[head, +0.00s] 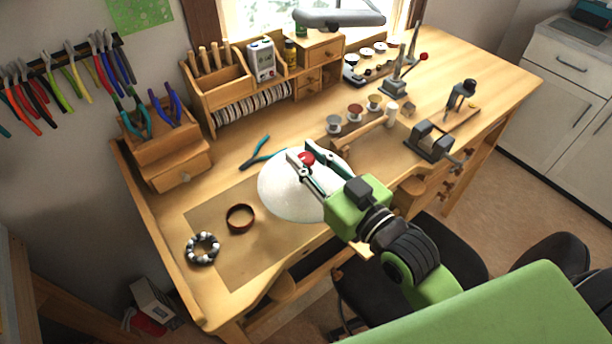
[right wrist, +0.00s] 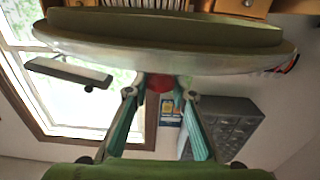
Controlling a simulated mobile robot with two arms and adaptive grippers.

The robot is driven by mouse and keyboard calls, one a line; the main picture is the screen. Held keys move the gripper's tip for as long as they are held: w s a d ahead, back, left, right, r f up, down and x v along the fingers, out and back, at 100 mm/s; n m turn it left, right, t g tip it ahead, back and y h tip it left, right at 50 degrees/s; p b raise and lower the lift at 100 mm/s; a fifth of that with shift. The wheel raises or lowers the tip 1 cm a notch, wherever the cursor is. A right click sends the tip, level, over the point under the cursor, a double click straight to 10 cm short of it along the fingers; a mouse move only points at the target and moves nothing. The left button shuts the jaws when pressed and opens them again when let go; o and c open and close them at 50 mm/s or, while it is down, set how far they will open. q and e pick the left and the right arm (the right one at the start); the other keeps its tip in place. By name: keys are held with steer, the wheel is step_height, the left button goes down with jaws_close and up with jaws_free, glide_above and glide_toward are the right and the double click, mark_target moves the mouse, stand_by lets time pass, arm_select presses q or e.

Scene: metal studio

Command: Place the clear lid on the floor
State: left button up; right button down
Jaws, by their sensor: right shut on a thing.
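The clear lid (head: 283,190) is a pale, see-through disc with a red knob (head: 306,158). My right gripper (head: 302,166) is shut on the knob, and the lid shows over the front part of the wooden workbench (head: 225,137). In the right wrist view the lid (right wrist: 165,62) spans the top, with the red knob (right wrist: 160,83) between the fingertips (right wrist: 160,92). Its height above the bench is hard to tell. My left gripper is not in view. Brown floor (head: 500,178) shows right of the bench.
Blue-handled pliers (head: 262,153), a brown ring (head: 240,218) and a beaded bracelet (head: 202,249) lie on the bench near the lid. Spools (head: 355,112) and a vise (head: 432,143) stand farther right. A black chair (head: 445,245) is by the bench front.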

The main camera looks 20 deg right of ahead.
steer(key=w+f, duration=0.1)
steer(key=w+d+f, duration=0.1)
steer(key=f, duration=0.1)
steer(key=shift+w, duration=0.4)
steer(key=shift+w+f+p, duration=0.1)
steer(key=shift+f+p, duration=0.4)
steer(key=shift+f, duration=1.2)
steer(key=shift+f, duration=0.1)
steer(key=c, duration=2.2)
jaws_free()
steer(key=shift+f, duration=0.15)
steer(key=o, duration=0.5)
